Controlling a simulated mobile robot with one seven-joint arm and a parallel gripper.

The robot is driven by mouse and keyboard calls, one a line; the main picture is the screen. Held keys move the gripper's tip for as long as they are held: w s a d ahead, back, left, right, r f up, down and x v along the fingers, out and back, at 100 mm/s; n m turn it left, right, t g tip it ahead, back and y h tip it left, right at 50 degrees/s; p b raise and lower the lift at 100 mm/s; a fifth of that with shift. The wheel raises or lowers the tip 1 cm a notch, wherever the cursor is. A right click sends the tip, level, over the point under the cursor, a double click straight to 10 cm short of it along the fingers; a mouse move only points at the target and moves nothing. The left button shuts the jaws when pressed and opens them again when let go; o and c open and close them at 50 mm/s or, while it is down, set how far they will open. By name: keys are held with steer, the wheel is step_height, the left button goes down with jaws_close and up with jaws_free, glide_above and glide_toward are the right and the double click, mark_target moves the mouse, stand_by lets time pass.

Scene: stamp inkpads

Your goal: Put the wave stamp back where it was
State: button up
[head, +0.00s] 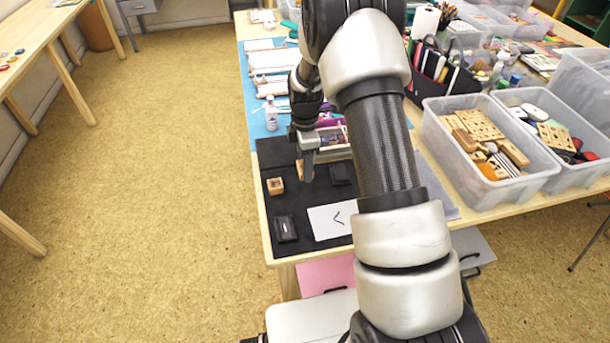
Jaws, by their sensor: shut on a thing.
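My gripper (305,172) is over the dark mat, left of my arm. It is shut on a small brown wooden stamp (301,171), mostly hidden by the fingers. Its printing face is hidden, so I cannot tell whether it bears a wave, or whether it touches the mat. Another small wooden block stamp (275,186) stands on the mat to the left of the gripper. A black inkpad (341,174) lies right of the gripper, and another black inkpad (286,228) lies near the front left. A white card (331,221) with a black angled mark lies between inkpad and arm.
The dark mat (285,206) covers the table's near left corner. A tray (331,146) with small items and a white bottle (271,113) stand behind it. Clear bins (487,190) of wooden pieces stand at right. My arm hides the middle of the table.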

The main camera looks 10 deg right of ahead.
steer(key=shift+f, duration=2.15)
steer(key=o, duration=0.9)
